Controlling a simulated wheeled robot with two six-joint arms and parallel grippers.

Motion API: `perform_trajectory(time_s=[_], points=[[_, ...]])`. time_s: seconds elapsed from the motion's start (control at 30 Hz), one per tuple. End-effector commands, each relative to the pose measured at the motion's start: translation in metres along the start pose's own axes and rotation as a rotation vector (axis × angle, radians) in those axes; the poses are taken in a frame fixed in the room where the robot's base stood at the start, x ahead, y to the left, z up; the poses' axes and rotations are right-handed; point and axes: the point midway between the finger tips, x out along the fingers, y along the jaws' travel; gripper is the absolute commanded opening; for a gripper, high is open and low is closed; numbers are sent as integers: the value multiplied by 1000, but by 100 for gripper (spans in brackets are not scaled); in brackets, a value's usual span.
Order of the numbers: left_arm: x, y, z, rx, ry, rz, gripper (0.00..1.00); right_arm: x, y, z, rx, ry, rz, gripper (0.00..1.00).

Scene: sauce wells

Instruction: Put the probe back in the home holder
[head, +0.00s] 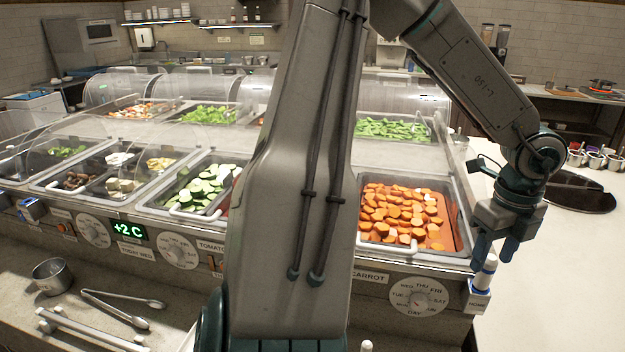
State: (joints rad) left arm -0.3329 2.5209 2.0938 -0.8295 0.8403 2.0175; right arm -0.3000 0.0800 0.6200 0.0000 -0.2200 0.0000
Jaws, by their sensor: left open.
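The probe (486,270), white with a blue band, stands nearly upright at the right front corner of the counter. Its lower end is in or right at the home holder (477,303), a small white bracket marked HOME; how deep it sits is hidden. My left gripper (494,246) points down just above the probe, its fingers apart around or beside the top end. I cannot tell whether a finger touches it. My right gripper is not in view.
My left arm covers the middle of the view. A carrot pan (448,222) and a dial (419,297) lie left of the holder. Tongs (122,309) and a metal cup (52,276) lie at the left front. The white counter (560,285) at right is mostly clear.

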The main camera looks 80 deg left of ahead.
Motion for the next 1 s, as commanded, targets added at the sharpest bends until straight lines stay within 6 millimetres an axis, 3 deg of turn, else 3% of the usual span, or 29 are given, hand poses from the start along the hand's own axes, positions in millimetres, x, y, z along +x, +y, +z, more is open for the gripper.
perform_trajectory(time_s=[0.03, 0.13, 0.37, 0.67, 0.73, 1.0], points=[[-14, 0, 0, 0, 0, 1, 50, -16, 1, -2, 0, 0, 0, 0], [-24, 0, 0, 1, -1, 2, 50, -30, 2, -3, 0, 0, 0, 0], [-30, 1, 0, 1, 1, 4, 50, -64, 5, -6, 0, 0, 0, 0], [-86, -1, 0, 0, -2, -4, 50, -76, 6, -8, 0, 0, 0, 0], [-72, -1, 1, 74, -2, -2, 50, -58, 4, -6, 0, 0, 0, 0], [-65, -1, 1, 362, -4, -2, 50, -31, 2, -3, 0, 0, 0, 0]])
